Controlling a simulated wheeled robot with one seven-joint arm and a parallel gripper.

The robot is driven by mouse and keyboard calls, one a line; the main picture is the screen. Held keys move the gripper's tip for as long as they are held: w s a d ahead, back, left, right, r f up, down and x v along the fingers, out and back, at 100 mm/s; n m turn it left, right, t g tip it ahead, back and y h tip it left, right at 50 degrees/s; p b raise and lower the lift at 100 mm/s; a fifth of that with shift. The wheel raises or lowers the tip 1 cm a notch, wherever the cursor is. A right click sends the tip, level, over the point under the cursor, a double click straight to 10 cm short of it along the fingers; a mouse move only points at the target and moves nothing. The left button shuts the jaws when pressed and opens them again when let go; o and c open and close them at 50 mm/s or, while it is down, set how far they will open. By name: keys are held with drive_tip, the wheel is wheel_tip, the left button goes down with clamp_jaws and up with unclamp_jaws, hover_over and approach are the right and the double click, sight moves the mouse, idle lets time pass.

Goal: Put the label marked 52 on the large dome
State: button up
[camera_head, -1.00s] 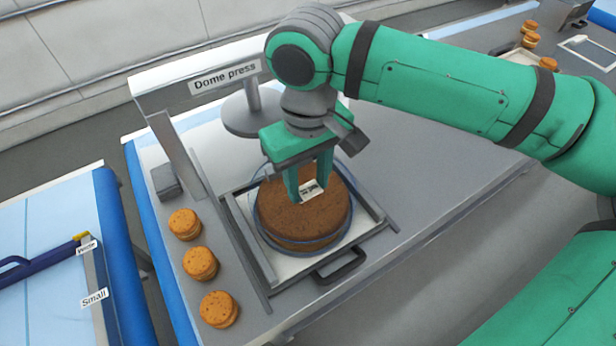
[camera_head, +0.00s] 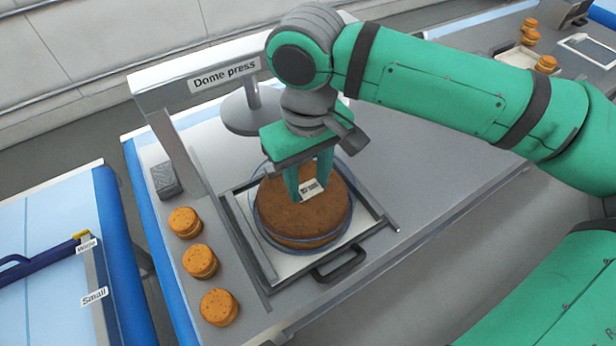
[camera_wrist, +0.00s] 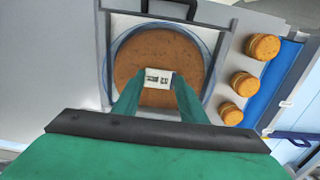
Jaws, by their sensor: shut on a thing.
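The large dome is a wide brown round (camera_head: 290,219) inside a clear, blue-rimmed dome or ring (camera_head: 347,222), on the tray of the dome press (camera_head: 225,76). My gripper (camera_head: 309,191) points down over the round, with its fingers shut on a small white label (camera_head: 311,188). The label also shows between the fingertips in the wrist view (camera_wrist: 158,78), over the middle of the round (camera_wrist: 140,52). Its dark print is too small to read. I cannot tell whether the label touches the surface below it.
Several small filled rounds (camera_head: 200,261) stand in a row left of the press tray. A grey block (camera_head: 166,180) sits behind them. The tray has a dark front handle (camera_head: 340,264). A side table with a "Small" tag (camera_head: 94,296) is at left. The counter right of the tray is clear.

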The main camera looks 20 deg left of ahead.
drive_tip(key=shift+f, duration=0.35)
idle(0.3)
drive_tip(key=o, duration=1.2)
drive_tip(key=shift+o, duration=0.2)
drive_tip(key=shift+r, duration=3.45)
drive_tip(key=shift+c, duration=0.7)
